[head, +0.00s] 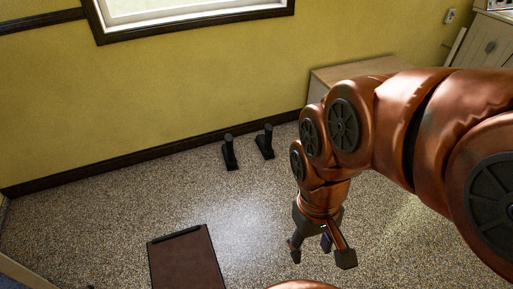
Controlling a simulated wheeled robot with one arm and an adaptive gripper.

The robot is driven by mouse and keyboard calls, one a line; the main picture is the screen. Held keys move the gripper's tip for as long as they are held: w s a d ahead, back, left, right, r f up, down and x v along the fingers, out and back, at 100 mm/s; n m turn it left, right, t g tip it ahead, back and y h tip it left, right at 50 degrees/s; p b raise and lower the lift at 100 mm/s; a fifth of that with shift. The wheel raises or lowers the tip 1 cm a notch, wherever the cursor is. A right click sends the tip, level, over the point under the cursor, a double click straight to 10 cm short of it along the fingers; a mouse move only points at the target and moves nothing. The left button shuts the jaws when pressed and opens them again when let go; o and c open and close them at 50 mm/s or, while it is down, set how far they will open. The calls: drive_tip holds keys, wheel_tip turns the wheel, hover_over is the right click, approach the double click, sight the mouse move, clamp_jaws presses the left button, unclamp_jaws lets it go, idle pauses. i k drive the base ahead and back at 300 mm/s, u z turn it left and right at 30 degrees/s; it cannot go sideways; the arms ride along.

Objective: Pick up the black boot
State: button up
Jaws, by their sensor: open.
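Two black upright objects that look like boots stand on the speckled floor near the yellow wall. The left black boot (230,153) is slightly nearer to me, and the right black boot (265,142) stands just beside it, apart from it. They are small in view, so their details are hard to make out. My gripper (322,262) hangs at the end of my copper-coloured arm, to the right of the boots and nearer to me. Its fingers are spread, with nothing between them, and point down towards the floor.
A dark brown flat panel (186,262) with a black bar along its far edge is at the lower left. A wooden box or cabinet (362,70) stands by the wall behind my arm. A pale cabinet (490,45) is at the upper right. Floor between gripper and boots looks clear.

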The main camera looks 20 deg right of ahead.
sight(229, 155)
drive_tip(key=z, duration=0.95)
drive_tip(key=i, duration=1.7)
drive_tip(key=u, duration=1.95)
drive_tip(key=i, duration=1)
drive_tip(key=z, duration=0.05)
